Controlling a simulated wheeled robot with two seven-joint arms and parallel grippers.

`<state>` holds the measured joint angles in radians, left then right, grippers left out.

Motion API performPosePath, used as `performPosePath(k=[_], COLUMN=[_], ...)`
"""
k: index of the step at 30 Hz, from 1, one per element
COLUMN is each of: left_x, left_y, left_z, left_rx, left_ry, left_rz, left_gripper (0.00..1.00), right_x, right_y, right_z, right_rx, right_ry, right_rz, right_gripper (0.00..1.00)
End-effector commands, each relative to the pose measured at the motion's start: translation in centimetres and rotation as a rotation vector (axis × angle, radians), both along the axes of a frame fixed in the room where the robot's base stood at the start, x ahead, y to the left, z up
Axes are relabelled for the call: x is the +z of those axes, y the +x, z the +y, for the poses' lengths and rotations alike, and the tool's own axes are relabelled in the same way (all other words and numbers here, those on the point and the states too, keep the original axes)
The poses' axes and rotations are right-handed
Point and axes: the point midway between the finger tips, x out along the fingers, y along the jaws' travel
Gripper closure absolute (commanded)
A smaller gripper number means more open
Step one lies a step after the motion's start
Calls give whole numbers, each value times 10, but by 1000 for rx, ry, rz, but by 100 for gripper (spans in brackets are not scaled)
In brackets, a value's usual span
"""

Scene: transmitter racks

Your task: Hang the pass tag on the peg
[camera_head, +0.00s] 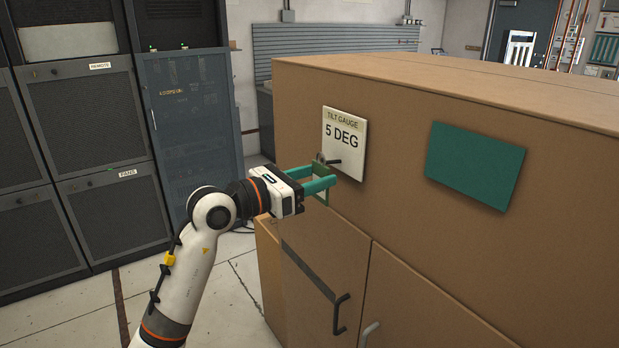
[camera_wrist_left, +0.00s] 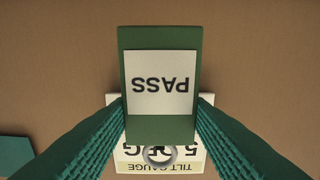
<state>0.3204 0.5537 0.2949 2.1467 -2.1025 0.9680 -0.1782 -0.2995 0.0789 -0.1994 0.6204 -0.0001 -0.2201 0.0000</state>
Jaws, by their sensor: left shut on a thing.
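The pass tag (camera_wrist_left: 160,45) is a green plate with a white label reading PASS, upside down in the left wrist view. It also shows in the head view (camera_head: 320,197), partly covered by the fingers. My left gripper (camera_head: 320,179) has its teal fingers shut on the tag's sides. A grey ring (camera_wrist_left: 158,154) is at the tag's end nearest the gauge sign. The dark peg (camera_head: 336,161) sticks out at the lower part of the white TILT GAUGE 5 DEG sign (camera_head: 343,140). The ring is right by the peg; I cannot tell whether it is around it.
The sign is on the side of a large brown cabinet (camera_head: 420,200). A teal panel (camera_head: 474,165) is to the right. Cabinet doors with handles (camera_head: 341,314) are below the gripper. Dark racks (camera_head: 90,120) stand at the left, with open floor in front of them.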

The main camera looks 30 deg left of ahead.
Motion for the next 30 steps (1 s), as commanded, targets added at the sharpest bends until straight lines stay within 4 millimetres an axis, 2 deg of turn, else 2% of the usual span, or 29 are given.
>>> performPosePath(k=[14,30], left_x=[0,-11], left_y=[2,8], left_z=[-1,-4], left_rx=[0,-1], left_ry=[0,1], left_rz=[0,2], left_gripper=[77,77], right_x=[0,-7], right_y=[0,-1], right_z=[1,0], right_rx=[0,1], right_ry=[1,1], right_rz=[0,1], right_gripper=[30,30])
